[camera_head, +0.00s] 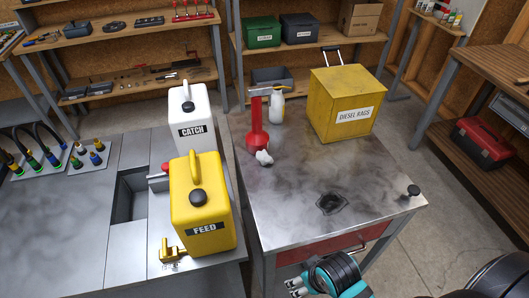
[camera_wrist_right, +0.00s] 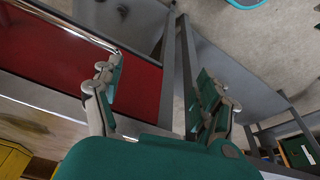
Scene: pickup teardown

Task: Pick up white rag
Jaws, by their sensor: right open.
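My right gripper (camera_head: 295,288) is at the bottom of the head view, in front of the workbench's near edge and well away from the rag. In the right wrist view my right gripper (camera_wrist_right: 160,95) has its fingers spread with nothing between them. The rag does not show in that view. My left gripper is not in view.
A yellow diesel rags bin (camera_head: 340,105) and a white bottle (camera_head: 277,108) stand behind the rag. Yellow feed (camera_head: 205,215) and white catch (camera_head: 190,110) cans stand to the left. The bench between is clear.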

